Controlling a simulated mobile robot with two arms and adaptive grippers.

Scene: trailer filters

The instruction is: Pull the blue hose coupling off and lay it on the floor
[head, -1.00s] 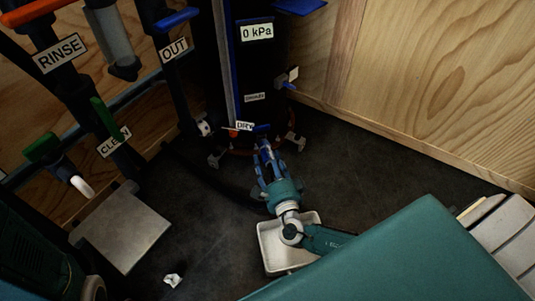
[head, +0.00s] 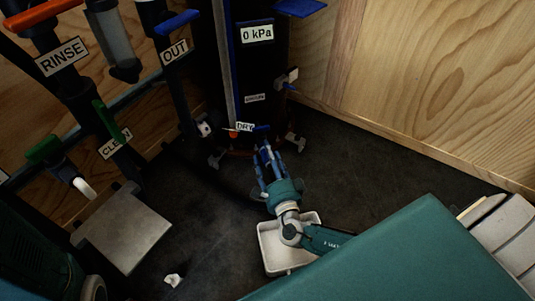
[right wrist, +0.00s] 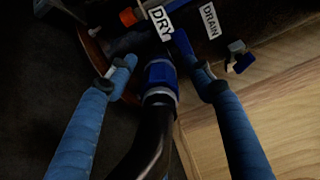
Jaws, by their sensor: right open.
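The blue hose coupling (right wrist: 160,74) sits at the end of a black hose (right wrist: 152,140) in the right wrist view, just below the DRY label. My right gripper (right wrist: 163,72) is open, with one blue finger on each side of the coupling and a visible gap on both sides. In the head view my right gripper (head: 268,152) points at the foot of the dark column, under the DRY label (head: 245,127). Whether the coupling is still seated on its port is hard to tell. My left gripper is not in view.
A white tray (head: 268,246) stands on the floor below my right wrist. A grey plate (head: 122,232) and a crumpled white scrap (head: 173,280) are to the left. The dark floor (head: 350,175) toward the wooden wall is clear. A blue-handled DRAIN valve (right wrist: 240,62) is close to the right finger.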

